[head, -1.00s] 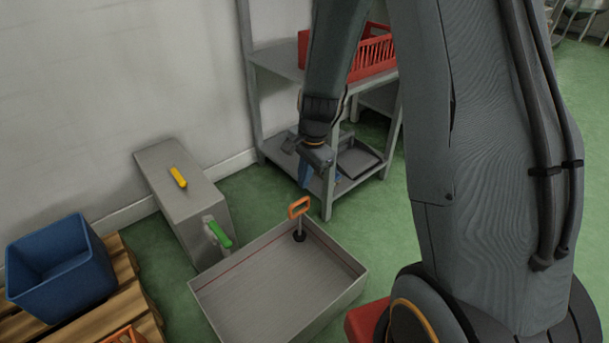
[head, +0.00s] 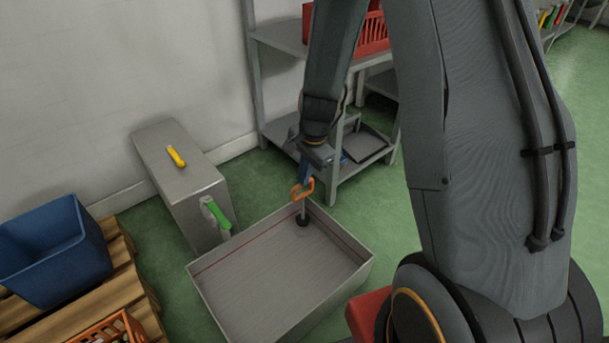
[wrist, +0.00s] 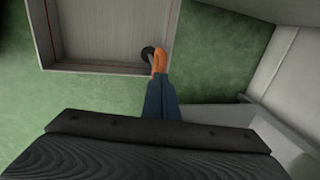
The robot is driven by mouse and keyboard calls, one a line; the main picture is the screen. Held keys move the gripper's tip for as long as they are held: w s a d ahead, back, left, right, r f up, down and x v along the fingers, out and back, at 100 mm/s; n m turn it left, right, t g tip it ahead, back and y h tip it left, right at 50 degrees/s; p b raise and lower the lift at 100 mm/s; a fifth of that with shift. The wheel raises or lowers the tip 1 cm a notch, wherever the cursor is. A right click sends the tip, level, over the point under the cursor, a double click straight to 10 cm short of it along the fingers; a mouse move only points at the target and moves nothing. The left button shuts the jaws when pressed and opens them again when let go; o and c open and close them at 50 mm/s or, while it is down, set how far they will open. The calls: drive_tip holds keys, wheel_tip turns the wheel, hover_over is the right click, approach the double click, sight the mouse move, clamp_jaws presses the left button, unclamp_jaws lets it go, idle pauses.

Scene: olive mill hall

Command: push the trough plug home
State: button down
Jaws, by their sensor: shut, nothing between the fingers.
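The trough (head: 283,275) is a shallow grey metal tray on the green floor, with a red line along its inner wall.
A grey metal box (head: 178,170) with yellow and green handles stands left of the trough. A blue bin (head: 52,250) sits on a wooden pallet (head: 122,262). A grey shelf (head: 284,45) with a red crate (head: 372,35) stands close behind my gripper.

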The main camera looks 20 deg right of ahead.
sight(303, 195)
drive_tip(key=shift+f, duration=0.1)
wheel_tip(303, 195, down, 4)
drive_tip(key=b, duration=0.3)
drive_tip(key=shift+f, duration=0.3)
drive_tip(key=shift+s, duration=0.1)
wheel_tip(303, 195, up, 14)
drive_tip(key=s+d+p, duration=0.1)
drive_tip(key=s+p, duration=0.1)
drive_tip(key=p, duration=0.8)
drive_tip(key=shift+s+r+p, duration=0.2)
drive_tip(key=shift+p, duration=0.1)
